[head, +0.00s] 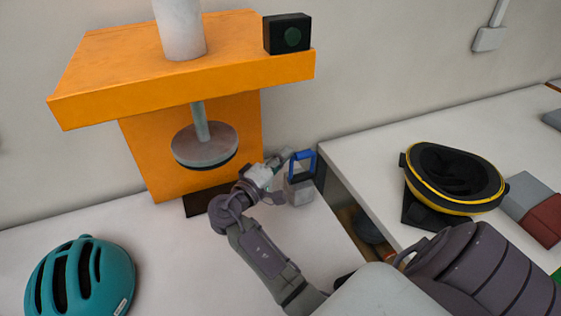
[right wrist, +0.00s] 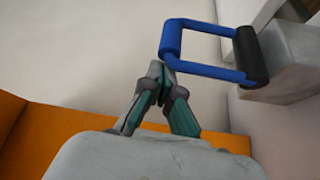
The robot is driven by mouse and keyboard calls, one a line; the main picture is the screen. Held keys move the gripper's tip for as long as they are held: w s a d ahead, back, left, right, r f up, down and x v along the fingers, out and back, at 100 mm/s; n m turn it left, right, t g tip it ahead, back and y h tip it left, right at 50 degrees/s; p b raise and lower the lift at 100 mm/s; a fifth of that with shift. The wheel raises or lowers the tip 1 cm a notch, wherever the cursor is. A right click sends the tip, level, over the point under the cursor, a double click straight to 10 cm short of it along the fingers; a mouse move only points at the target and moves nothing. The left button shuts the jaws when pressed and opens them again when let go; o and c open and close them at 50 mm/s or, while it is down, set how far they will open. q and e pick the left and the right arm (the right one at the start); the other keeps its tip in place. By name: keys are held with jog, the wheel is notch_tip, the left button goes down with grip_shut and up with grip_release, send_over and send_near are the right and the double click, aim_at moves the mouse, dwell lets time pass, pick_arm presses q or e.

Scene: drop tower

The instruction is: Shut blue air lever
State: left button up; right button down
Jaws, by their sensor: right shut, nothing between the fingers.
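The blue air lever (head: 303,154) is a blue rectangular loop on a grey box (head: 300,190) at the right of the orange drop tower (head: 190,150). In the head view the loop stands up above the box. My right gripper (head: 284,156) is just left of the lever. In the right wrist view its fingertips (right wrist: 156,70) are together and empty, close to the loop's corner; contact cannot be told. My left gripper is not in view.
A round plate (head: 204,146) hangs under the tower's orange top. A black box (head: 287,34) with a green button sits on that top. A teal helmet (head: 80,280) is at left. A black and yellow ring-shaped object (head: 455,180) is on the right counter (head: 370,150).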

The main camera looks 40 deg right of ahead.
jog(key=shift+s+a+f+b, duration=0.1)
jog(key=shift+s+a+b, duration=0.15)
jog(key=shift+s, duration=0.35)
jog(key=shift+s+a+f+b, duration=0.1)
jog(key=shift+s+b, duration=0.1)
jog(key=shift+s, duration=0.35)
jog(key=shift+s+a+f+b, duration=0.15)
jog(key=shift+s+b, duration=0.1)
jog(key=shift+s, duration=0.25)
jog(key=shift+s+a+f+b, duration=0.15)
jog(key=shift+s+b, duration=0.1)
jog(key=shift+s, duration=0.35)
jog(key=shift+s+a+f, duration=0.1)
jog(key=shift+f, duration=0.15)
notch_tip(320, 180, up, 11)
jog(key=shift+f, duration=0.15)
jog(key=shift+w, duration=0.2)
